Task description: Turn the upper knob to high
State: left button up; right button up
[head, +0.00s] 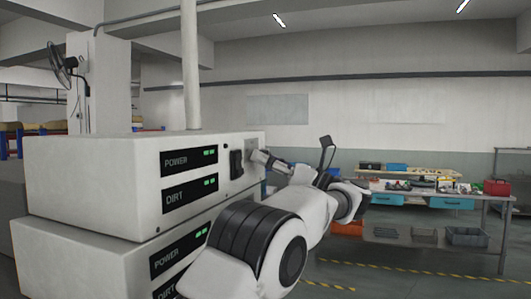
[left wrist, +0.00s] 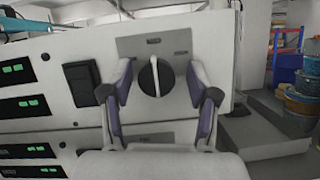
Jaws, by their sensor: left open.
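The upper knob (left wrist: 148,78) is a round black dial with a white pointer line, close to upright. It sits on a grey plate (left wrist: 180,44) on the front of the upper white unit (head: 90,165). My left gripper (left wrist: 159,80) is open, with one finger on either side of the knob and a gap to it on both sides. In the head view my left gripper (head: 262,157) is close to the front panel, and it hides the knob there. Whether the fingertips reach the panel is hard to tell. My right gripper is not in view.
A black rocker switch (left wrist: 82,83) is left of the knob, beside panels with green lights (left wrist: 18,68). A second white unit (head: 75,265) lies below. A workbench (head: 430,190) with bins and tools stands behind right. Blue barrels (left wrist: 300,98) show at right in the wrist view.

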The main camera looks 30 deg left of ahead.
pick_arm(q)
jog(key=shift+a, duration=0.15)
jog(key=shift+s+d+r, duration=0.1)
jog(key=shift+s+d, duration=0.05)
jog(key=shift+d, duration=0.05)
jog(key=shift+c, duration=0.4)
jog(key=c, duration=0.5)
grip_shut()
